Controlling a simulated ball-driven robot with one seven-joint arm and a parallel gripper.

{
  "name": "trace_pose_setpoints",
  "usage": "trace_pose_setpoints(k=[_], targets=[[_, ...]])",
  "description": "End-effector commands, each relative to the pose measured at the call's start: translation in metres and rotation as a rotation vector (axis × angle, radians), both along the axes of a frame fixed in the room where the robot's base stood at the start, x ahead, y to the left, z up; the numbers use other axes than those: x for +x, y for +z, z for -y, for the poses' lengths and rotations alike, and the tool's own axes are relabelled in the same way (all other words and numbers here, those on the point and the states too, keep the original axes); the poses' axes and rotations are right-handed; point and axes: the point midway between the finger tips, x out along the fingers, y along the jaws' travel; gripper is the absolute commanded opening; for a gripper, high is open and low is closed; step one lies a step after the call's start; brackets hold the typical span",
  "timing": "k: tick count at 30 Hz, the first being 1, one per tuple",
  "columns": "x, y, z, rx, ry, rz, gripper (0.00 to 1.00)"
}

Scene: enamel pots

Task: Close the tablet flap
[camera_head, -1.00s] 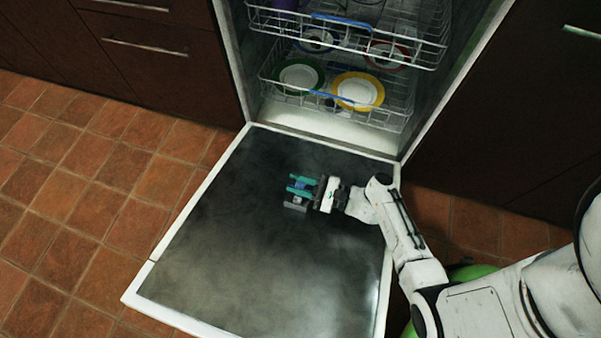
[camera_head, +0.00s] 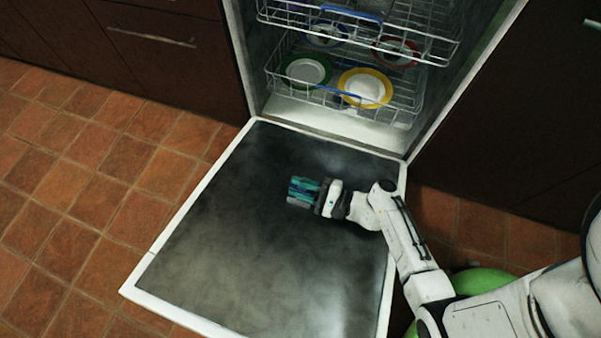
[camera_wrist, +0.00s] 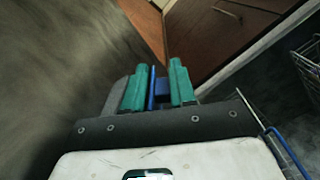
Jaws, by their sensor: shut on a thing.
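The dishwasher door (camera_head: 260,250) lies folded down, its dark inner face up. A grey dispenser housing (camera_head: 297,203) sits on that face, mostly hidden under my gripper; a rounded grey edge of it (camera_wrist: 115,97) shows in the wrist view. My gripper (camera_head: 292,189) has teal fingers and is low over the housing, reaching in from the right. In the wrist view, my gripper (camera_wrist: 157,66) has a thin upright blue piece, the tablet flap (camera_wrist: 152,88), between its fingers, with a darker blue part beside it. The fingers are shut on the flap, which looks raised.
The lower rack (camera_head: 345,100) holds several plates, among them a yellow-rimmed plate (camera_head: 365,88) and a green-rimmed plate (camera_head: 306,71). The upper rack (camera_head: 370,30) is above it. Dark cabinets (camera_head: 170,75) flank the dishwasher. Tiled floor (camera_head: 80,200) is clear at left.

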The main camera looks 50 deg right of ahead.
Motion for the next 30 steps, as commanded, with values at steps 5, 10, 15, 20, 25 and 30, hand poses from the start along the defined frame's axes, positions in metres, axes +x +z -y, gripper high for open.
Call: trace_pose_setpoints(k=[5,10,15,20,25,30], targets=[[-0.001,-0.002,0.001,0.000,-0.003,-0.004,0.28],[-0.001,-0.001,0.001,0.001,-0.002,-0.004,0.43],[0.000,-0.001,0.000,0.001,-0.001,-0.003,0.43],[-0.005,-0.001,0.002,0.001,-0.002,-0.003,0.43],[-0.026,-0.001,0.011,0.001,-0.003,-0.005,0.43],[-0.058,-0.001,0.024,0.000,-0.006,-0.005,0.43]])
